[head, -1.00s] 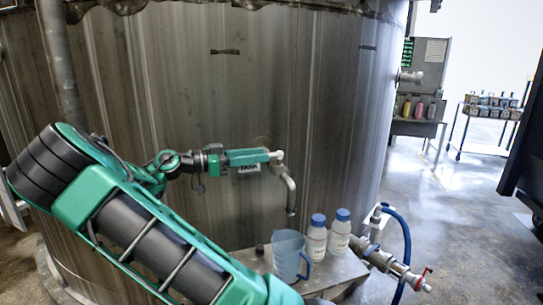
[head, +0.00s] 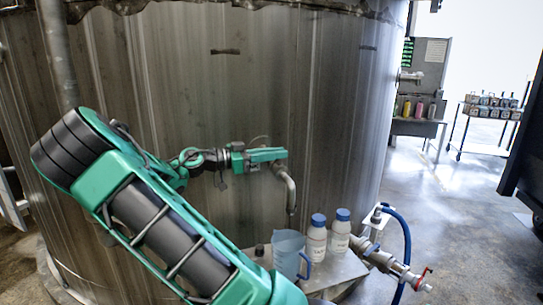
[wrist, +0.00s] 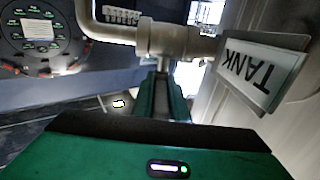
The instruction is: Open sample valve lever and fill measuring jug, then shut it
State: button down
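The sample valve (wrist: 165,40) is a pale metal body with a bent spout (head: 290,190) on the steel tank wall. In the wrist view a narrow stem, apparently the valve lever (wrist: 162,68), points from the valve between my green fingers. My gripper (head: 284,154) is at the valve, above the spout's bend; its fingers (wrist: 165,95) lie either side of the stem. Whether they press on it cannot be seen. The lever is hidden in the head view. The translucent blue measuring jug (head: 287,255) stands upright on a metal shelf, below the spout; its fill level is unclear.
Two white bottles with blue caps (head: 316,240) (head: 340,235) stand right of the jug on the shelf (head: 345,272). A pipe with a red-handled valve (head: 410,278) and blue hose (head: 406,240) is further right. A TANK sign (wrist: 262,70) sits close beside the valve.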

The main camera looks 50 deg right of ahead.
jog(key=shift+n+t+h, duration=0.3)
jog(key=shift+t, duration=0.1)
jog(key=shift+s+n+t+h, duration=0.1)
jog(key=shift+n+t+h, duration=0.4)
jog(key=shift+n+t, duration=0.7)
jog(key=shift+s+n+t+h, duration=0.1)
jog(key=shift+n+t+h, duration=0.5)
jog(key=shift+t, duration=1)
jog(key=shift+w, duration=0.1)
jog(key=c, duration=1.7)
grip_release()
jog(key=a, duration=0.3)
jog(key=w+a, duration=0.1)
jog(key=a, duration=0.3)
jog(key=w+a, duration=0.1)
jog(key=a, duration=0.2)
jog(key=shift+a, duration=0.35)
jog(key=shift+f, duration=0.15)
